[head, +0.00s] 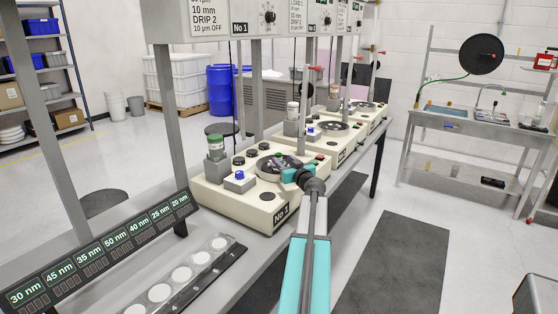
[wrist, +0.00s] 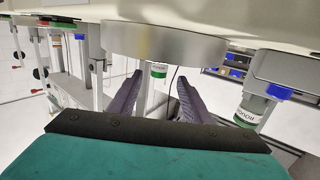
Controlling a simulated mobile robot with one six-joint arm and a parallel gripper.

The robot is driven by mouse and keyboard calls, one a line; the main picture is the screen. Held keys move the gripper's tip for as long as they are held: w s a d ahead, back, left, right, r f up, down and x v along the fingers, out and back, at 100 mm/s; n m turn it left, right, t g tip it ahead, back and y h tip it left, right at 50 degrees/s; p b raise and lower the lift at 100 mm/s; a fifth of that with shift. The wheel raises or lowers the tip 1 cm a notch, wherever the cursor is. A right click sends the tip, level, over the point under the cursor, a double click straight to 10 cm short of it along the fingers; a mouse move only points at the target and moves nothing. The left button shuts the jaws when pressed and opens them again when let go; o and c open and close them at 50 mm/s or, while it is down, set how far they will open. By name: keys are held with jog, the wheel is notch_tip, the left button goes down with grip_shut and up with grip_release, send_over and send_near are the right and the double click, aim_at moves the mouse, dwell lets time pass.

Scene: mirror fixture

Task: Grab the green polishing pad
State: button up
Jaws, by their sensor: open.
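I cannot make out a green polishing pad for certain in either view. My gripper (head: 284,165) is over the round dark platen (head: 264,170) of the nearest cream polishing machine (head: 240,196) in the head view, and hides part of it. In the wrist view, which looks upside down, my gripper (wrist: 158,92) is open, with two dark purple fingers apart. A grey disc (wrist: 160,42) lies just above the fingertips there. A white cylinder with a green band (wrist: 158,70) shows between the fingers; its distance is unclear.
More machines (head: 330,130) stand behind.

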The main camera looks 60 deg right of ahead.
aim_at(280, 157)
jog(key=shift+p+x, duration=0.8)
jog(key=shift+x, duration=1.45)
jog(key=shift+s+d+f, duration=0.1)
jog(key=shift+f, duration=0.05)
jog(key=shift+c, duration=0.6)
grip_shut()
